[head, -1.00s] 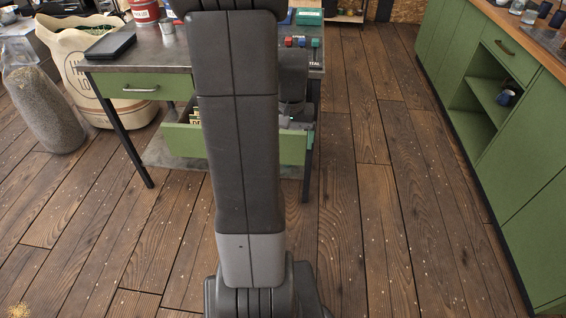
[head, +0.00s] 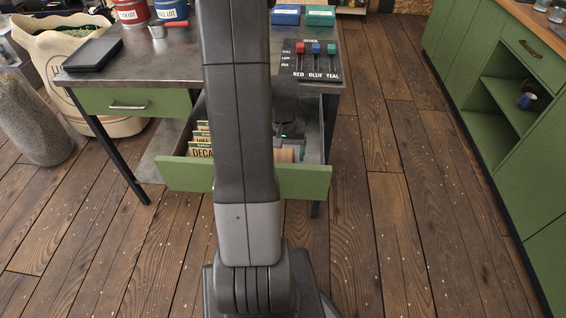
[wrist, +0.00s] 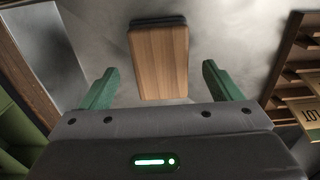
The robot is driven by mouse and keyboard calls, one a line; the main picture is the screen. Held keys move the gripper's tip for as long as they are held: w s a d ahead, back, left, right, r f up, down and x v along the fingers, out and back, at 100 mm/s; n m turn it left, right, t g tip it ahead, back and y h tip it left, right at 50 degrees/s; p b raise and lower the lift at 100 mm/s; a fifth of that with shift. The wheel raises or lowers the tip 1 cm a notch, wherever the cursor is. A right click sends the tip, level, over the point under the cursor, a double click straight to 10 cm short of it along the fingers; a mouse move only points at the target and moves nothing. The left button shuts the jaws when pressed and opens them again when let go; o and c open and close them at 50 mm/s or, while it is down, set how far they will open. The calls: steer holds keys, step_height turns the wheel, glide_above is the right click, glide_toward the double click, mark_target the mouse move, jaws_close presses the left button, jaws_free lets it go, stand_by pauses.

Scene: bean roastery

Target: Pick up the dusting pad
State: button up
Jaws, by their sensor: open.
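The dusting pad (wrist: 159,62), a wooden block with a dark layer along its far edge, lies on the pale floor of the open green drawer. In the wrist view it sits between and just beyond the two green fingers of my gripper (wrist: 160,82), which are apart with clear gaps on both sides. The fingers do not touch it. In the head view a small part of the wood shows inside the drawer (head: 245,180), beside my arm, which hides much of the drawer's middle.
Card dividers (head: 202,142) stand in the drawer's left part; a wooden rack (wrist: 292,60) is close on the right in the wrist view. The metal tabletop (head: 140,62) above holds a black tablet-like item (head: 93,54), tins and a lever panel (head: 308,60). Floor to the right is clear.

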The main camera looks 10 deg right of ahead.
mark_target(283, 158)
steer(key=shift+f, duration=1.6)
steer(key=shift+c, duration=0.3)
steer(key=c, duration=1.1)
steer(key=shift+o, duration=0.2)
steer(key=shift+r, duration=0.15)
step_height(283, 158, up, 10)
steer(key=shift+f+p, duration=0.1)
steer(key=shift+p, duration=0.4)
